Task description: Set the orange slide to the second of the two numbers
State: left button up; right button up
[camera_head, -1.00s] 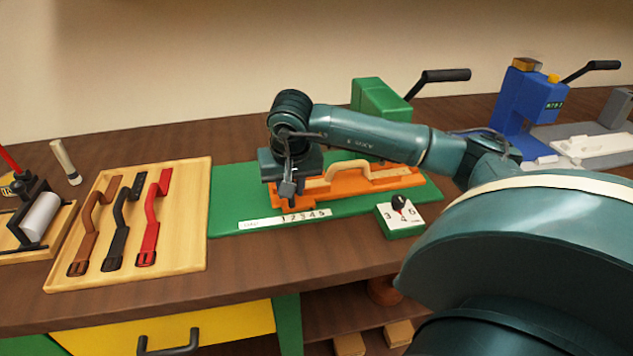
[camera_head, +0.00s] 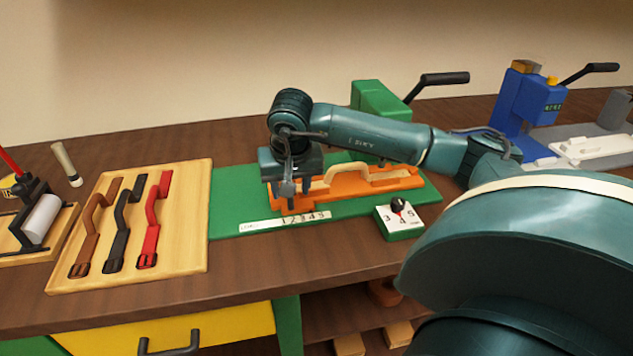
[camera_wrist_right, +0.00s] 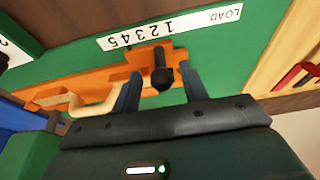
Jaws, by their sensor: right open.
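The orange slide (camera_head: 347,187) lies on a green base (camera_head: 235,204), with a tan curved handle piece on it. It also shows in the wrist view (camera_wrist_right: 120,75). A white strip (camera_head: 284,221) in front bears LOAD and the numbers 1 to 5; it shows upside down in the wrist view (camera_wrist_right: 205,26). The slide's near end with its black knob (camera_wrist_right: 162,78) is by the low numbers; the exact reading is unclear. My right gripper (camera_wrist_right: 160,88) is open, one finger on each side of the knob. My left gripper is not in view.
A small green block with a dial (camera_head: 399,217) marked 3, 4, 5 stands at the right. A wooden board (camera_head: 180,255) with several straps lies left. A green press (camera_head: 380,101) and a blue press (camera_head: 531,100) stand behind. The table front is clear.

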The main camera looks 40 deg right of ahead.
jog(key=p+v, duration=0.3)
jog(key=v, duration=0.2)
dwell(0.8)
